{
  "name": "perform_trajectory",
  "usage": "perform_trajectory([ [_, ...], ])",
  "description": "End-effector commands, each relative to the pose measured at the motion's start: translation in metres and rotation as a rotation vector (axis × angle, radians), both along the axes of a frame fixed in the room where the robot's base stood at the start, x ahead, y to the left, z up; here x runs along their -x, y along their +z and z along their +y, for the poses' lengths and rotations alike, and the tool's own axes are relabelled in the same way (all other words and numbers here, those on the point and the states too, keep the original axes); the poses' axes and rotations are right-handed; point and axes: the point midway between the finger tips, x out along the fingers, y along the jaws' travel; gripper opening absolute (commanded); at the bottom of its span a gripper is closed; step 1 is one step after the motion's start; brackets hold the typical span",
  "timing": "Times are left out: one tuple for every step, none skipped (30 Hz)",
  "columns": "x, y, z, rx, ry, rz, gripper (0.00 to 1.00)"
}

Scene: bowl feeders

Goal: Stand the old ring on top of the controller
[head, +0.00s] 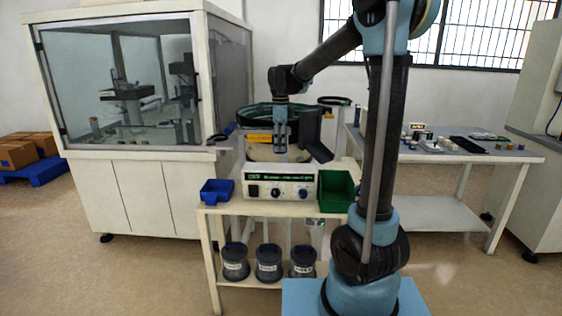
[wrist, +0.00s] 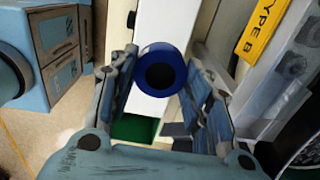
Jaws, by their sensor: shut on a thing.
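In the wrist view, a blue ring with a dark hole (wrist: 147,57) sits between the two fingers of my gripper (wrist: 162,85), which is shut on it. The ring is held over a white surface, which looks like the controller's top (wrist: 156,108). In the head view, the controller (head: 262,187) is a pale box with a green display and knobs, at the front of the white stand. My gripper (head: 281,145) points down above and slightly behind it. The ring is too small to make out in the head view. The gap below it cannot be judged.
A blue bin (head: 216,191) stands left of the controller and a green bin (head: 337,191) right of it. A dark bowl feeder (head: 258,122) and a dark chute (head: 313,135) are close behind. A yellow label (wrist: 263,30) shows in the wrist view. Lidded jars (head: 268,263) stand below.

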Motion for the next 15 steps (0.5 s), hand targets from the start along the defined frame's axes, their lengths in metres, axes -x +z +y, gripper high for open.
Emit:
perform_trajectory([
  [-0.001, -0.008, -0.001, 0.0, -0.001, 0.0, 0.19],
  [-0.001, -0.012, -0.001, 0.0, -0.001, 0.0, 0.19],
  [-0.001, -0.015, -0.001, 0.0, -0.001, 0.0, 0.19],
  [-0.001, -0.018, -0.001, 0.0, -0.002, 0.0, 0.19],
  [-0.001, -0.02, -0.002, 0.0, -0.002, 0.0, 0.19],
  [-0.001, -0.022, -0.002, 0.0, -0.002, 0.0, 0.19],
  [-0.001, -0.024, -0.002, 0.0, -0.001, 0.0, 0.19],
  [-0.001, -0.027, -0.002, 0.0, -0.001, 0.0, 0.19],
  [-0.001, -0.031, -0.002, 0.0, -0.001, 0.0, 0.19],
  [-0.001, -0.035, -0.002, 0.0, -0.001, 0.0, 0.19],
  [-0.001, -0.04, -0.002, 0.0, -0.001, 0.0, 0.19],
  [-0.001, -0.045, -0.002, 0.0, -0.001, 0.0, 0.19],
  [-0.001, -0.049, -0.002, 0.0, -0.001, 0.0, 0.19],
  [-0.001, -0.053, -0.002, 0.0, -0.001, 0.0, 0.19],
  [-0.001, -0.057, -0.002, 0.0, -0.001, 0.0, 0.19],
])
